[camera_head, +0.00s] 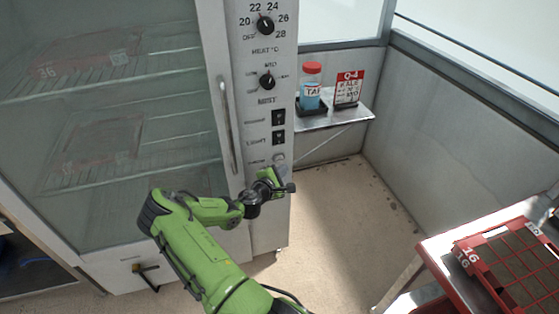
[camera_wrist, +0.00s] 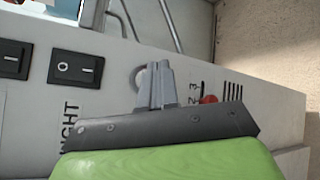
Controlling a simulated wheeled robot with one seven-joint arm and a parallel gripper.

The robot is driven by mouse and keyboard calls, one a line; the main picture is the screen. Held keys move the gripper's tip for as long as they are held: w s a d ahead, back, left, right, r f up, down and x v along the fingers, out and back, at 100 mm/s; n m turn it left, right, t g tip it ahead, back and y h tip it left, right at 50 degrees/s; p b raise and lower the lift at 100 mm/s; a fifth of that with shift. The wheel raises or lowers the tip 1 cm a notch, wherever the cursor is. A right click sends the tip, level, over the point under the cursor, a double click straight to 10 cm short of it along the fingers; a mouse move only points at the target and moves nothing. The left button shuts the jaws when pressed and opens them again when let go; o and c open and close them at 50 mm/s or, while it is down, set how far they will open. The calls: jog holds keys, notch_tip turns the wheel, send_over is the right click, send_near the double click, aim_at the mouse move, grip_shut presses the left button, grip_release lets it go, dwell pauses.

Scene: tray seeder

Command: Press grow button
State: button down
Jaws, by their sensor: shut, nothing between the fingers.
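The round pale grow button (camera_head: 279,158) sits low on the cabinet's control panel, below the rocker switches. In the wrist view only part of its ring (camera_wrist: 137,78) shows beside and behind my fingers. My gripper (camera_head: 282,172) is at the panel's lower part, just below the button in the head view. In the wrist view my gripper (camera_wrist: 156,68) has its fingers together, with nothing held, and the tips overlap the button. I cannot tell whether the tips touch it or whether it is pressed in.
The light switch (camera_head: 279,137) and another rocker switch (camera_head: 278,117) are above the button. A long door handle (camera_head: 228,127) stands left of the panel. A small shelf (camera_head: 349,117) holds a red-capped bottle (camera_head: 311,87). A red tray (camera_head: 507,263) is at lower right. Floor between is clear.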

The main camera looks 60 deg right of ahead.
jog(key=shift+s+a, duration=1.4)
